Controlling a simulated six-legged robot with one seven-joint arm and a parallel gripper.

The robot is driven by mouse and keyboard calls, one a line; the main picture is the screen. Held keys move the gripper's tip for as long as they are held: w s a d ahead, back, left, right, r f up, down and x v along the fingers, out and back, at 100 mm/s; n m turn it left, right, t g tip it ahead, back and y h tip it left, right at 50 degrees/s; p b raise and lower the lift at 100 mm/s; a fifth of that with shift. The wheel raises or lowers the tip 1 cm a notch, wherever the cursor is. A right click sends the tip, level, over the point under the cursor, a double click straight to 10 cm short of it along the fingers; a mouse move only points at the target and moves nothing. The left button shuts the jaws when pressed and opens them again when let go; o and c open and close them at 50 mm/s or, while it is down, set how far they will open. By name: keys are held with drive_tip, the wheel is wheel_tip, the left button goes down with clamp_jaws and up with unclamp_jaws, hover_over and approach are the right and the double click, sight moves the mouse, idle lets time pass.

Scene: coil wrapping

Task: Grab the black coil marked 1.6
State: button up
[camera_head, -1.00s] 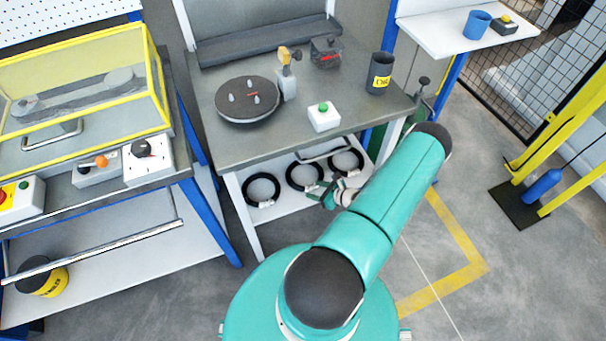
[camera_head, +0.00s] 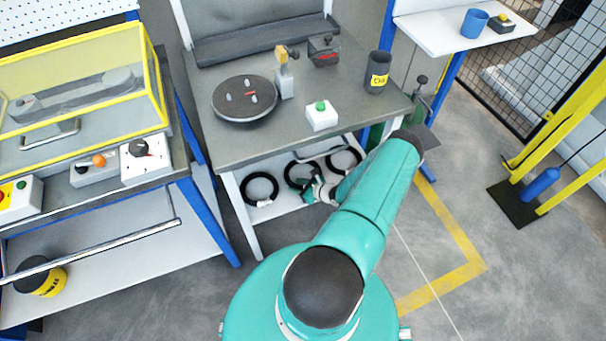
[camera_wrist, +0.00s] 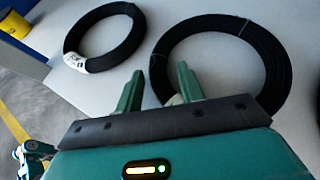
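Three black coils lie flat on the white lower shelf under the grey table: a left one (camera_head: 247,190), a middle one (camera_head: 290,172) and a right one (camera_head: 358,157). Their white tags are too small to read. My gripper (camera_head: 309,191) is at the shelf's front, by the middle coil, partly covering it. The fingers point at the near left part of one coil (camera_wrist: 272,62); contact cannot be told. Another coil (camera_wrist: 73,36), with a white tag, lies farther left.
The tabletop (camera_head: 340,85) is above the shelf, with a dark round disc (camera_head: 244,99), a green-button box (camera_head: 321,116) and a dark labelled cup (camera_head: 378,72). Table legs (camera_head: 243,215) bound the shelf. A yellow bucket (camera_head: 42,279) stands far left.

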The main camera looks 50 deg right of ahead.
clamp_jaws()
drive_tip(key=shift+r, duration=0.15)
